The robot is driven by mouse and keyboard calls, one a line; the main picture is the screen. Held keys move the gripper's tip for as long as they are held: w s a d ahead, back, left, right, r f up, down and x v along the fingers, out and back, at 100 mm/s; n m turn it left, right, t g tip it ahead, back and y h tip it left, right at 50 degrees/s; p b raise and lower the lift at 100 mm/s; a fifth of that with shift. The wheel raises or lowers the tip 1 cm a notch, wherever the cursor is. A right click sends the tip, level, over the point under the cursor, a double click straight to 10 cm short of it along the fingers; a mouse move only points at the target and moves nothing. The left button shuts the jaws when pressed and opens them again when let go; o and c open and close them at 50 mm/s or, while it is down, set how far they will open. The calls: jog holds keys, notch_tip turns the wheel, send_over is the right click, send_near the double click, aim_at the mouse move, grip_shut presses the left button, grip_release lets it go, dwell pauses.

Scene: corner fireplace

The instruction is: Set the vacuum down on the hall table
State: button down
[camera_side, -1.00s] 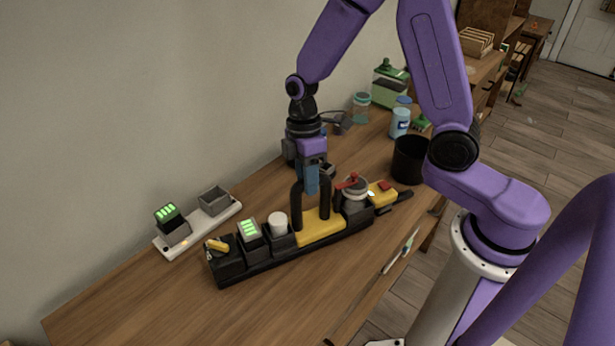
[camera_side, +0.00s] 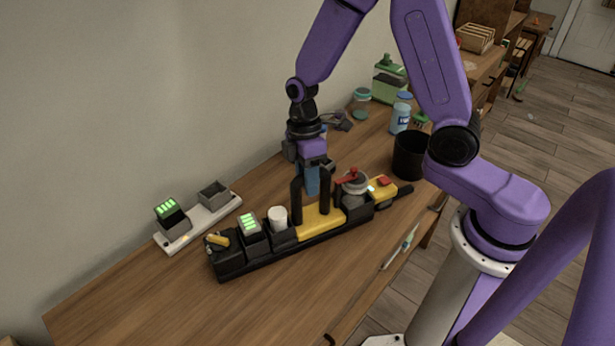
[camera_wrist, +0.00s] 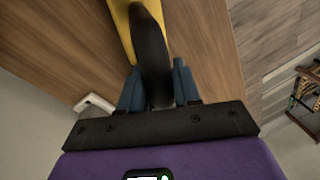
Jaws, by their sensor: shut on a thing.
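The vacuum (camera_side: 320,222) is a long black and yellow unit with a dark arched handle (camera_side: 297,202). It lies lengthwise along the wooden table (camera_side: 330,280); I cannot tell whether a small gap is left under it. My gripper (camera_side: 312,188) points down from above, its blue fingers shut on the handle. In the wrist view the dark handle (camera_wrist: 152,55) runs between the blue fingers (camera_wrist: 158,90), over the yellow body (camera_wrist: 122,25). The fingers hide part of the handle.
A pale charger (camera_side: 205,222) with a green-lit battery lies to the left, near the wall. A black cup (camera_side: 408,156) stands close to the vacuum's right end. A blue-white bottle (camera_side: 400,118) and a green box (camera_side: 388,82) stand behind. The front left tabletop is clear.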

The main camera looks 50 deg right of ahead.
jog(key=shift+d+f, duration=0.1)
jog(key=shift+f, duration=0.1)
jog(key=c, duration=0.7)
grip_release()
jog(key=shift+r, duration=0.1)
jog(key=v, duration=1.7)
jog(key=s+f+t, duration=0.1)
jog(key=s+f, duration=0.1)
jog(key=s, duration=0.9)
jog(key=s+d+f+t+h, duration=0.1)
jog(key=s+f, duration=0.1)
jog(key=s, duration=1)
jog(key=shift+s+d+f+m, duration=0.2)
jog(key=shift+s+d+m, duration=0.05)
jog(key=shift+m, duration=0.15)
